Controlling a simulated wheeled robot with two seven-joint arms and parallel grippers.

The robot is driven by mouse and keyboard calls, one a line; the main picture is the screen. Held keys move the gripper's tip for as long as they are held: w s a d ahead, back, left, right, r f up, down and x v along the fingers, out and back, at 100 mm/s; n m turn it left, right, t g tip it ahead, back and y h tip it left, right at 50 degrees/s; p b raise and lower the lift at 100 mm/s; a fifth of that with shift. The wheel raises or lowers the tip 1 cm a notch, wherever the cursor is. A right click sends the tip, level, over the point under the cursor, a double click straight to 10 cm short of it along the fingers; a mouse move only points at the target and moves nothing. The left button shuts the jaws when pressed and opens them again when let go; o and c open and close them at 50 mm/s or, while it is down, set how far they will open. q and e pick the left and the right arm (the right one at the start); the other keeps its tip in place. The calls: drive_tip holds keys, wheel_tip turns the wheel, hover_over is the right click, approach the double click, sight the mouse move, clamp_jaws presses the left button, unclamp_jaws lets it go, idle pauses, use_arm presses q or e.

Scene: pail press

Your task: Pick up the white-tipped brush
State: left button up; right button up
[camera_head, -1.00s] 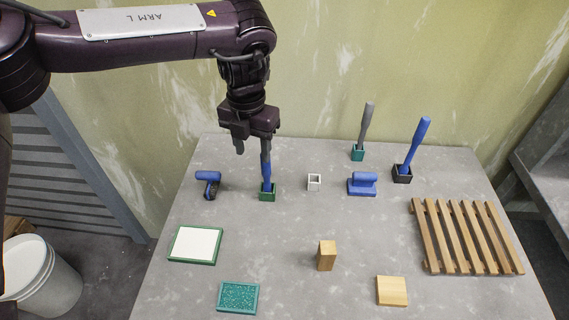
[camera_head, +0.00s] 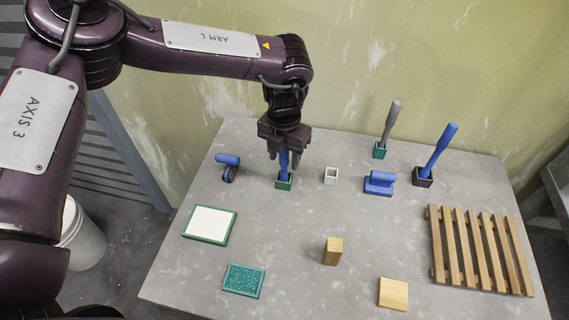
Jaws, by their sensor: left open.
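Three brush-like tools stand handle-up in small holders, so their tips are hidden and I cannot tell which is white-tipped. A blue-handled one (camera_head: 284,165) stands in a green holder (camera_head: 284,184) at the left. My left gripper (camera_head: 286,157) is open above that holder, with one finger on each side of the blue handle in the picture. A grey-handled one (camera_head: 391,122) leans in a teal holder (camera_head: 380,152) at the back. Another blue-handled one (camera_head: 440,147) leans in a black holder (camera_head: 422,179) at the right. My right gripper is not in view.
An empty white holder (camera_head: 331,176) stands right of the green one. A blue tool (camera_head: 228,167) lies left, a blue block-like tool (camera_head: 379,184) right. A white pad (camera_head: 209,224), teal pad (camera_head: 243,281), wooden blocks (camera_head: 333,251) and slatted rack (camera_head: 482,250) lie nearer.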

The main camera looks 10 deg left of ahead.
use_arm(q)
drive_tip(key=shift+s+a, duration=0.1)
drive_tip(key=c, duration=0.3)
clamp_jaws()
drive_tip(key=shift+r, duration=0.2)
